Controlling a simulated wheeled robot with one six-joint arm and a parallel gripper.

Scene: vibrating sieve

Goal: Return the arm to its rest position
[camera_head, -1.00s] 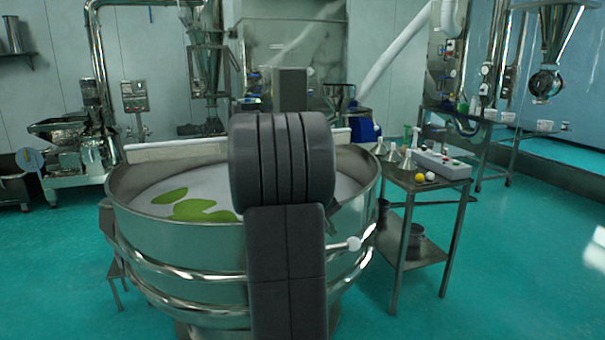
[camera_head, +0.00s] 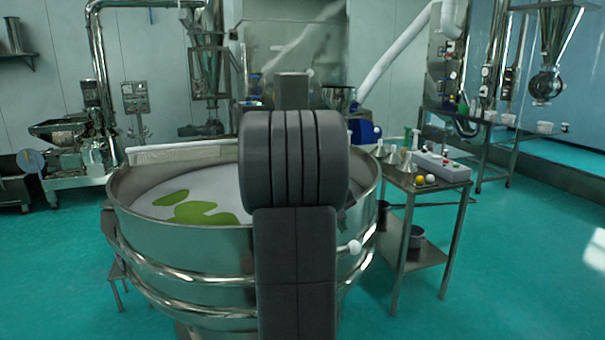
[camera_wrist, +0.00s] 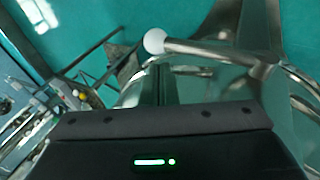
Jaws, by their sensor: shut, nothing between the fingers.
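My dark grey arm stands upright in the middle of the head view, in front of the round steel sieve (camera_head: 180,238). The arm hides part of the sieve and my gripper in that view. In the wrist view, the dark gripper housing with a green light fills the bottom edge. My gripper (camera_wrist: 162,84) is shut and empty there, its narrow fingers dim against the steel. A steel lever with a white ball knob (camera_wrist: 154,41) lies just beyond the fingers; the knob also shows in the head view (camera_head: 354,247). Green patches (camera_head: 195,207) lie on the pale sieve surface.
A steel side table (camera_head: 425,196) stands right of the sieve. It carries funnels (camera_head: 405,163), a grey box (camera_head: 442,167) and small yellow and white balls. Steel machines line the back wall. The green floor (camera_head: 510,260) at the right is open.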

